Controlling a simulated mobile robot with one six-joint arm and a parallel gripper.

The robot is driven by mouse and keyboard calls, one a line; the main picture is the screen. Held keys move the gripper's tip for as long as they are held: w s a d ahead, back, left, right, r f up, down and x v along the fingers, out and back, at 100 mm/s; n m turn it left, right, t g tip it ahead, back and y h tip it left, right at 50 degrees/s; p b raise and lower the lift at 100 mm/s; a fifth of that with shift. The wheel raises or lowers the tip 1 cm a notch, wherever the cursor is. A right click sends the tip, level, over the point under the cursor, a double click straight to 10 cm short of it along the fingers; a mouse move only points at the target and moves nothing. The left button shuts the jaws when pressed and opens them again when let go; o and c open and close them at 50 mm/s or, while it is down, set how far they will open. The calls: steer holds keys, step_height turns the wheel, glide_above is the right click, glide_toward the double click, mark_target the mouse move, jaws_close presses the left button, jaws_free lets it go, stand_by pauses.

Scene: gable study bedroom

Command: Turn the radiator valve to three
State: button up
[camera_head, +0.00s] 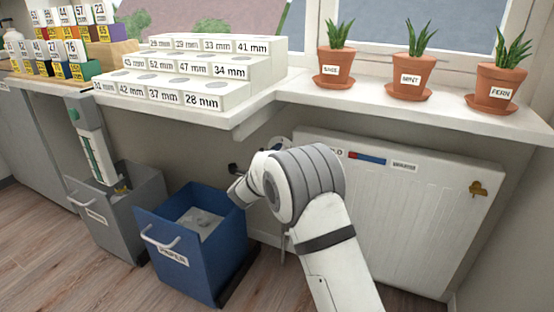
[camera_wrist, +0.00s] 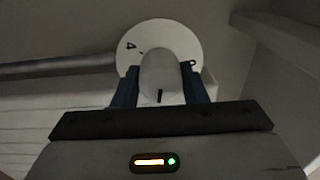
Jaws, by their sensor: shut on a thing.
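In the wrist view, the valve's pale rounded knob (camera_wrist: 160,70) stands in front of a white dial disc (camera_wrist: 181,35). A "4" shows at the disc's left; another figure at its right edge is too small to read surely. A short dark mark on the knob points down in the picture. My gripper (camera_wrist: 161,88) is shut on the knob, with one blue finger on each side. The lower part of the dial is hidden. In the head view, the white radiator (camera_head: 400,220) hangs under the sill, and my arm hides most of the valve area at its left end.
A blue bin (camera_head: 185,262) and a grey bin (camera_head: 112,228) stand left of my arm. The window sill (camera_head: 390,112) overhangs the radiator, with plant pots (camera_head: 411,76) and a stepped white rack (camera_head: 180,90) on it. A pipe (camera_wrist: 60,66) runs left of the valve.

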steer(key=m, duration=0.6)
steer(key=shift+m, duration=0.4)
steer(key=m, duration=0.6)
steer(key=shift+f, duration=0.1)
steer(key=shift+m, duration=0.3)
steer(key=o, duration=1)
steer(key=shift+s, duration=0.1)
steer(key=p+v, duration=0.2)
steer(key=v, duration=0.5)
steer(key=shift+s+a, duration=0.25)
steer(key=shift+s, duration=0.05)
